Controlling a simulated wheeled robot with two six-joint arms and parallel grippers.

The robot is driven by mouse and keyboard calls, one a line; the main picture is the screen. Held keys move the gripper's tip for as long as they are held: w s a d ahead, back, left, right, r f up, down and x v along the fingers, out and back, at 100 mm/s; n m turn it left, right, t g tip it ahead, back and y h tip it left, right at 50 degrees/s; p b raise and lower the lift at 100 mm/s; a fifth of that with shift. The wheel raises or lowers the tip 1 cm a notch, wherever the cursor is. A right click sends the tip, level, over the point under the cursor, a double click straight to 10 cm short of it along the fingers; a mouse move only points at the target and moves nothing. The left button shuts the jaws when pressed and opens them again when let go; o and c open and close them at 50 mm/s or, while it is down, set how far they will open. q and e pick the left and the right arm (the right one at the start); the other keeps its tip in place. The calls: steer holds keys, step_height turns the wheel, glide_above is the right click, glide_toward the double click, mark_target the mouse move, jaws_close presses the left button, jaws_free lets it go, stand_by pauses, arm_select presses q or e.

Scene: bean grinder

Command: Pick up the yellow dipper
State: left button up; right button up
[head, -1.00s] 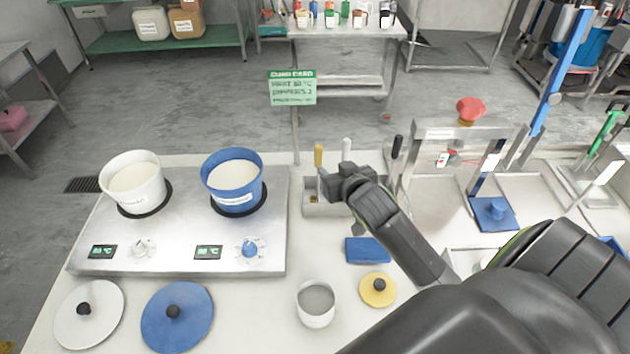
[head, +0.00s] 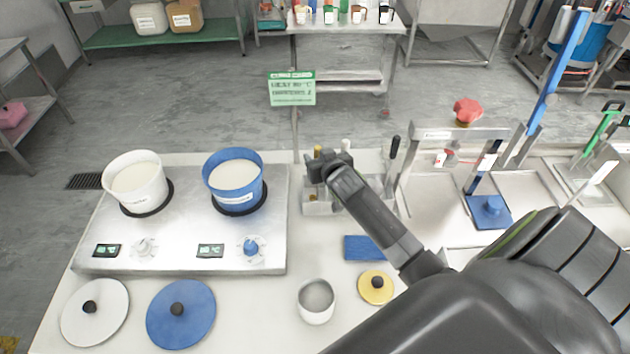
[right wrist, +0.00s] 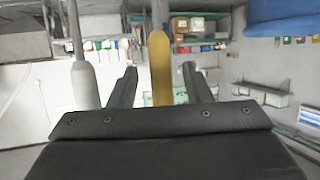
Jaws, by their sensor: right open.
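The yellow dipper's handle (head: 317,152) stands upright at the left of a grey metal holder (head: 318,208) in the head view. In the right wrist view the yellow handle (right wrist: 160,68) is upright between the two open fingers of my right gripper (right wrist: 158,85), with clear space on both sides. My right gripper (head: 328,165) is at the holder and covers most of the dipper in the head view. A white-handled dipper (right wrist: 84,80) stands just outside the left finger in the wrist view. My left gripper is not in view.
A black handle (head: 394,147) stands at the holder's right. A metal press frame (head: 460,133) with a red knob is further right. A hotplate (head: 180,245) with a white pot (head: 135,182) and a blue pot (head: 234,178) is at the left. A white cup (head: 316,302) stands in front.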

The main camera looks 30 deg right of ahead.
steer(key=shift+x, duration=1.5)
steer(key=shift+a, duration=0.1)
jaws_close()
